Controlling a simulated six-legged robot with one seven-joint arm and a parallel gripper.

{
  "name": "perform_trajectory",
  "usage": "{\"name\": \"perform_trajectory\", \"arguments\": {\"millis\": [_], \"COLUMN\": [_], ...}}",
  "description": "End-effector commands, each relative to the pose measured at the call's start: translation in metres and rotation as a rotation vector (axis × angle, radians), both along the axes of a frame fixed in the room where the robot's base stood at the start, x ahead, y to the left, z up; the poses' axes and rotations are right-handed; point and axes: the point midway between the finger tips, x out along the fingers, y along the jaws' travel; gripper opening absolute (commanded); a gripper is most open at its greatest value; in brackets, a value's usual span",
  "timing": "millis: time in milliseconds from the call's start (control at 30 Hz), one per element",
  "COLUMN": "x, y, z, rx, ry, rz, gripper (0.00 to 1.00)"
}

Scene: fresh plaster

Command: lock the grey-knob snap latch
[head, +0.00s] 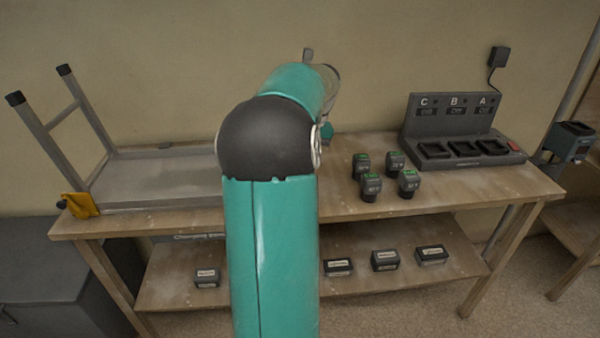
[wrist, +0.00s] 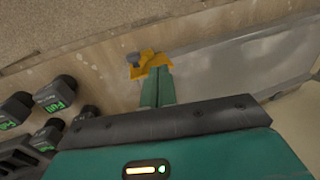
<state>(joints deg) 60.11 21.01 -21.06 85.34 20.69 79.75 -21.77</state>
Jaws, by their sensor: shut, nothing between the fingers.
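In the wrist view a yellow latch bracket (wrist: 150,66) with a grey knob (wrist: 133,57) sits at the corner of a grey platform (wrist: 215,72), near the table edge. My gripper (wrist: 161,73) is shut and empty; its teal fingertips reach the yellow bracket in the picture, right beside the knob. Whether they touch cannot be told. In the head view my arm hides this latch and the gripper.
Grey legs (head: 55,115) rise from the platform's left end. Several batteries (head: 371,188) stand right of my arm, before a charger (head: 465,125) labelled C, B, A. The lower shelf (head: 300,288) holds small black boxes. A dark chest (head: 60,280) stands at left.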

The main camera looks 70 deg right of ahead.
Motion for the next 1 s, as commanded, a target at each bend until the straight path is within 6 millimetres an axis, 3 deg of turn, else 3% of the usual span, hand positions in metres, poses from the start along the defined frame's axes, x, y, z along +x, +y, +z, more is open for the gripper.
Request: {"name": "perform_trajectory", "arguments": {"millis": [100,300,1000], "x": [-0.006,-0.012,-0.012], "y": [-0.004,-0.007,-0.006], "z": [0.023,0.044,0.046], "rx": [-0.003,-0.001,0.0], "ry": [-0.002,0.0,-0.001], "rz": [0.002,0.003,0.005], "gripper": [0.0,0.0,0.0]}}
